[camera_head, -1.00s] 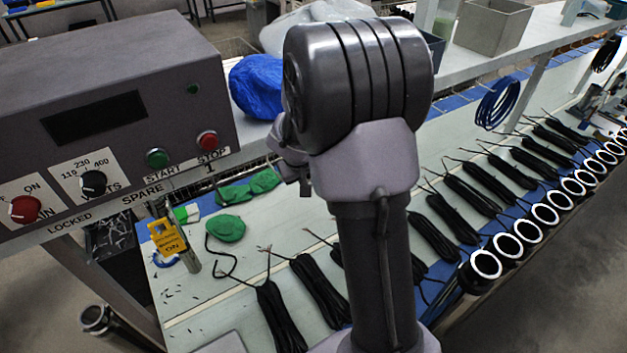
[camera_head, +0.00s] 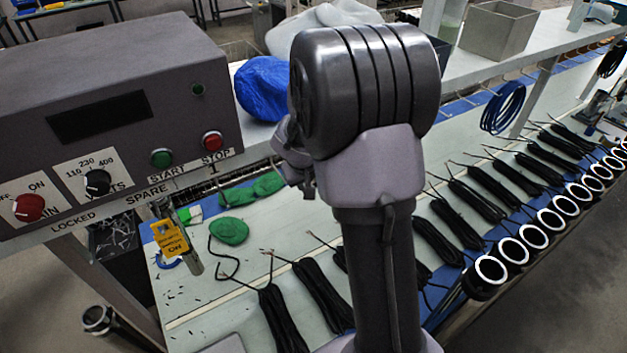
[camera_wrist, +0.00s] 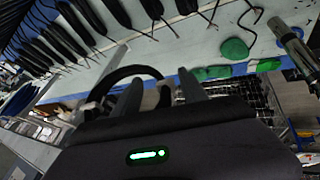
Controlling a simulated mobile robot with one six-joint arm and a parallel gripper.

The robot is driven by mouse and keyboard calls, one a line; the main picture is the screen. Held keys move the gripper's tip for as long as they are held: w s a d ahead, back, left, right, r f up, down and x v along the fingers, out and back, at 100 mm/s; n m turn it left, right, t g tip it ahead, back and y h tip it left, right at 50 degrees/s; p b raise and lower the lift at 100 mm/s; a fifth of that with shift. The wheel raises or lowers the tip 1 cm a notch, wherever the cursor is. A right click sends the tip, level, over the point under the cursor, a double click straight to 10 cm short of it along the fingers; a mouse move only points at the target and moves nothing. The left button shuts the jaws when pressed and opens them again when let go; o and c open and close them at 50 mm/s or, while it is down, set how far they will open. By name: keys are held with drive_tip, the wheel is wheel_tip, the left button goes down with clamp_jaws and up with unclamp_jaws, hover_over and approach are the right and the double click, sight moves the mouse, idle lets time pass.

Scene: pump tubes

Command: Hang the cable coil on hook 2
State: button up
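A black cable coil (camera_wrist: 125,72) shows in the wrist view as a dark loop at the fingers. The exact contact is dark and hard to see. In the head view my own arm hides the gripper and this coil. A row of hooks (camera_head: 462,97) runs under the shelf edge. A blue coil (camera_head: 503,107) hangs there right of my arm, and a black coil (camera_head: 611,59) hangs farther right. I cannot read any hook numbers.
A control box (camera_head: 120,110) with buttons and dials stands at the left. Black cable bundles (camera_head: 320,295) and green pieces (camera_head: 229,231) lie on the bench. White-rimmed black tubes (camera_head: 490,270) line its front edge. A blue bag (camera_head: 263,90) and a grey bin (camera_head: 498,30) are on the shelf.

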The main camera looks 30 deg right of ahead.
drive_tip(key=shift+r, duration=0.1)
drive_tip(key=p+v, duration=0.1)
drive_tip(key=v, duration=1.6)
drive_tip(key=s+a+f+y+b, duration=0.2)
drive_tip(key=s+a+f+b, duration=0.4)
drive_tip(key=f+b, duration=0.3)
drive_tip(key=s+a+f+m+t+y+b, duration=0.1)
drive_tip(key=s+a+f+y+b, duration=0.1)
drive_tip(key=s+a+f+b, duration=0.5)
drive_tip(key=s+a+f+t+y+b, duration=0.1)
drive_tip(key=s+a+f+b, duration=0.5)
drive_tip(key=f+b, duration=0.7)
drive_tip(key=y+b, duration=0.1)
drive_tip(key=b, duration=0.1)
drive_tip(key=shift+s+a+m+b, duration=0.2)
drive_tip(key=shift+a+m+b, duration=0.05)
drive_tip(key=shift+m+b, duration=0.1)
drive_tip(key=shift+f, duration=0.1)
drive_tip(key=shift+d, duration=0.15)
